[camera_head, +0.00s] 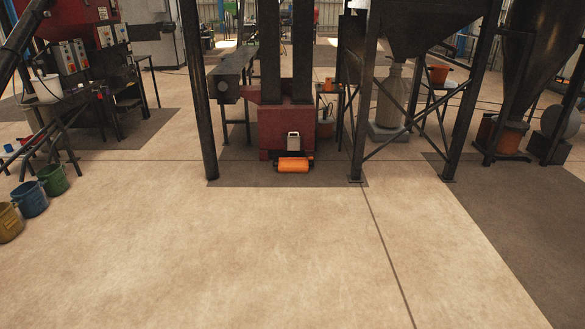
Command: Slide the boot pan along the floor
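An orange, low, rounded piece (294,165) sits at floor level at the front foot of the red elevator boot (285,118); I take it to be the boot pan, though it is small in the view. A dark end shows on its right side. A small pale box-like part (293,141) stands just above and behind it. Neither of my grippers is in view, and nothing of mine touches the pan.
Dark posts (202,100) and a braced frame (362,100) flank the red boot. Several buckets (31,198) stand at the left beside a bench. Hoppers and an orange tub (500,137) are at the right. The pale floor in front is wide and clear.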

